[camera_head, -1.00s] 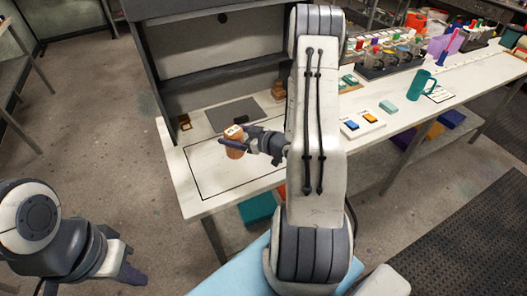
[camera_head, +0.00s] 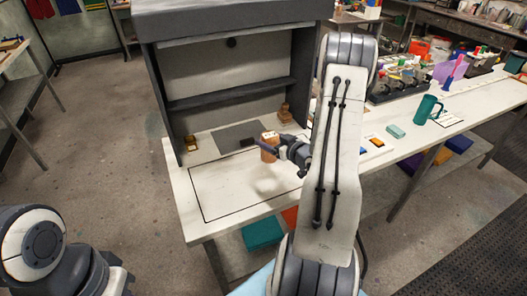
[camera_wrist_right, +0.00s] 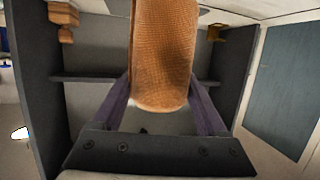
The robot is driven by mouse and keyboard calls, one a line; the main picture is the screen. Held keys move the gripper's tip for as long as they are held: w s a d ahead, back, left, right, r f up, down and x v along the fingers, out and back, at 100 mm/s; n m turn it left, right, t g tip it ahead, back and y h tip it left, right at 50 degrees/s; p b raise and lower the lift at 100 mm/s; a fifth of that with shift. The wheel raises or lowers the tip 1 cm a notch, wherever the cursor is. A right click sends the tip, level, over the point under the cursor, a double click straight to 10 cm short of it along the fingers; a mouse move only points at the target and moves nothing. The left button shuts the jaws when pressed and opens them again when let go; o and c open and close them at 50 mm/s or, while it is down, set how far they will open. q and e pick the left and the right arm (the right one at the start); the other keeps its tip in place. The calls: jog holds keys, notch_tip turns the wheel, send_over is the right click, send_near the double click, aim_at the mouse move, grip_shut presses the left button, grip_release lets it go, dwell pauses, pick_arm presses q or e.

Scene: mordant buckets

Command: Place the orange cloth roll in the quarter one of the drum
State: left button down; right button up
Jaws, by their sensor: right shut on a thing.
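The orange cloth roll (camera_head: 268,152) is upright, with a pale label at its top. My right gripper (camera_head: 270,148) is shut on it and holds it above the outlined area of the white table. In the right wrist view the orange cloth roll (camera_wrist_right: 162,55) is between the two purple fingers of the right gripper (camera_wrist_right: 160,95). My left arm shows at the lower left, but its fingers are out of the frame. I cannot make out the drum in these views.
The white table (camera_head: 215,235) has a black outlined rectangle. A grey hood (camera_head: 230,60) with a shelf stands behind it. A teal mug (camera_head: 427,110), a teal block (camera_head: 395,131) and a bottle rack (camera_head: 395,85) are on the right. Open floor lies to the left.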

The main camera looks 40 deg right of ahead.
aim_at(262, 160)
jog(key=shift+w+a+f, duration=0.3)
jog(key=shift+a+f, duration=0.1)
jog(key=shift+a, duration=0.15)
jog(key=shift+w+a+f, duration=0.25)
jog(key=shift+a+f, duration=0.15)
jog(key=shift+a, duration=0.15)
notch_tip(262, 160, down, 4)
jog(key=shift+r+p, duration=0.2)
jog(key=shift+p, duration=0.65)
jog(key=shift+f, duration=0.1)
jog(key=shift+f+b, duration=0.25)
jog(key=shift+b, duration=0.05)
jog(key=o, duration=1.4)
jog(key=shift+r, duration=0.1)
